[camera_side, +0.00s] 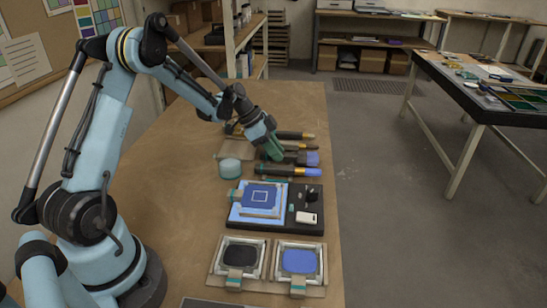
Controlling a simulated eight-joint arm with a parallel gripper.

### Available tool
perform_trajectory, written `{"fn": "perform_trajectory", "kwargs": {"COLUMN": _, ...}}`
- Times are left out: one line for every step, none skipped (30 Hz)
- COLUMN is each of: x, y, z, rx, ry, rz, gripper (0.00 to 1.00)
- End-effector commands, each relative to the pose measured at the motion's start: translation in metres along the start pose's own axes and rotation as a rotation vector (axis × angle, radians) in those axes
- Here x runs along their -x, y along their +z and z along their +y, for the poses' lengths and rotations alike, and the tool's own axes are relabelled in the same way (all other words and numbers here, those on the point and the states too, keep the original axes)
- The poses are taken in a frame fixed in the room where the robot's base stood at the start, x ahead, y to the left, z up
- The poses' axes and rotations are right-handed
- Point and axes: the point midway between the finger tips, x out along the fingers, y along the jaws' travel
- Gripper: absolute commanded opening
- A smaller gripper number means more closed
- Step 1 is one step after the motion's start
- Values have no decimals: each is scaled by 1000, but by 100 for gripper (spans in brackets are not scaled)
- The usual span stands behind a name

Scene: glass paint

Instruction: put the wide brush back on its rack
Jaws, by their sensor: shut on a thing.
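My gripper (273,156), with green fingers, points down among several brushes on the wooden table. It is shut on the wide brush (307,158), whose broad blue bristles point right. The brush lies roughly level, and its handle is partly hidden by the fingers. Other brushes lie beside it: dark ones with tan tips (308,136) behind, and a slim one with a blue tip (308,172) in front. The rack under the brushes is mostly hidden, so I cannot tell whether the wide brush touches it.
A teal-lidded round jar (230,168) stands left of the brushes. Nearer are two framed trays, one black (241,257) and one blue (299,262). The table's left part (165,185) is clear.

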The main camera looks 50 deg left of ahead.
Motion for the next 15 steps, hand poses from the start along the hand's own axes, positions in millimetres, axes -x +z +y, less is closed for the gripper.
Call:
{"fn": "perform_trajectory", "kwargs": {"x": 0, "y": 0, "z": 0, "rx": 0, "ry": 0, "rz": 0, "gripper": 27}}
{"fn": "perform_trajectory", "kwargs": {"x": 0, "y": 0, "z": 0, "rx": 0, "ry": 0, "rz": 0, "gripper": 32}}
{"fn": "perform_trajectory", "kwargs": {"x": 0, "y": 0, "z": 0, "rx": 0, "ry": 0, "rz": 0, "gripper": 38}}
{"fn": "perform_trajectory", "kwargs": {"x": 0, "y": 0, "z": 0, "rx": 0, "ry": 0, "rz": 0, "gripper": 42}}
{"fn": "perform_trajectory", "kwargs": {"x": 0, "y": 0, "z": 0, "rx": 0, "ry": 0, "rz": 0, "gripper": 47}}
{"fn": "perform_trajectory", "kwargs": {"x": 0, "y": 0, "z": 0, "rx": 0, "ry": 0, "rz": 0, "gripper": 52}}
{"fn": "perform_trajectory", "kwargs": {"x": 0, "y": 0, "z": 0, "rx": 0, "ry": 0, "rz": 0, "gripper": 52}}
{"fn": "perform_trajectory", "kwargs": {"x": 0, "y": 0, "z": 0, "rx": 0, "ry": 0, "rz": 0, "gripper": 52}}
{"fn": "perform_trajectory", "kwargs": {"x": 0, "y": 0, "z": 0, "rx": 0, "ry": 0, "rz": 0, "gripper": 52}}
{"fn": "perform_trajectory", "kwargs": {"x": 0, "y": 0, "z": 0, "rx": 0, "ry": 0, "rz": 0, "gripper": 52}}
{"fn": "perform_trajectory", "kwargs": {"x": 0, "y": 0, "z": 0, "rx": 0, "ry": 0, "rz": 0, "gripper": 52}}
{"fn": "perform_trajectory", "kwargs": {"x": 0, "y": 0, "z": 0, "rx": 0, "ry": 0, "rz": 0, "gripper": 52}}
{"fn": "perform_trajectory", "kwargs": {"x": 0, "y": 0, "z": 0, "rx": 0, "ry": 0, "rz": 0, "gripper": 52}}
{"fn": "perform_trajectory", "kwargs": {"x": 0, "y": 0, "z": 0, "rx": 0, "ry": 0, "rz": 0, "gripper": 52}}
{"fn": "perform_trajectory", "kwargs": {"x": 1, "y": 0, "z": 0, "rx": 0, "ry": 0, "rz": 0, "gripper": 52}}
